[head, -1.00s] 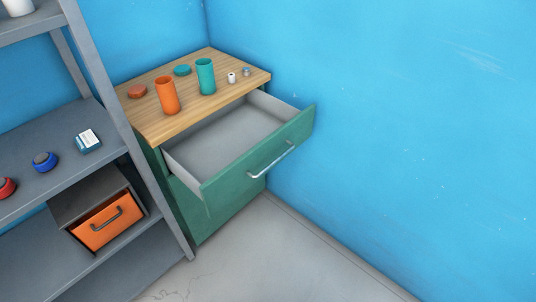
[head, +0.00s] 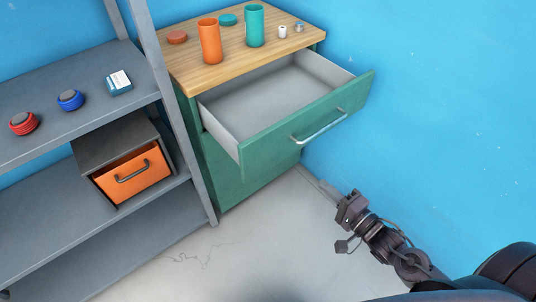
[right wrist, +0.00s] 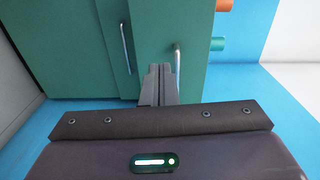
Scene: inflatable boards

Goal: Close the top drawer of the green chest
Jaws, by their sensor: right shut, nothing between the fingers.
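The green chest (head: 225,178) has a wooden top, and its top drawer (head: 275,145) is pulled well out and empty. A silver bar handle (head: 320,127) is on the drawer's front; it also shows in the right wrist view (right wrist: 177,60). My right gripper (head: 345,212) is shut and empty, in front of and below the open drawer in the head view, apart from it. In the right wrist view the shut fingers (right wrist: 158,85) point toward the green fronts, near the drawer handle in the picture. My left gripper is not in view.
Orange (head: 209,41) and teal (head: 254,25) cups and small items stand on the chest top. A grey shelf (head: 60,140) to the left holds red and blue round items and a box with an orange drawer (head: 134,178). A blue wall (head: 440,110) lies to the right.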

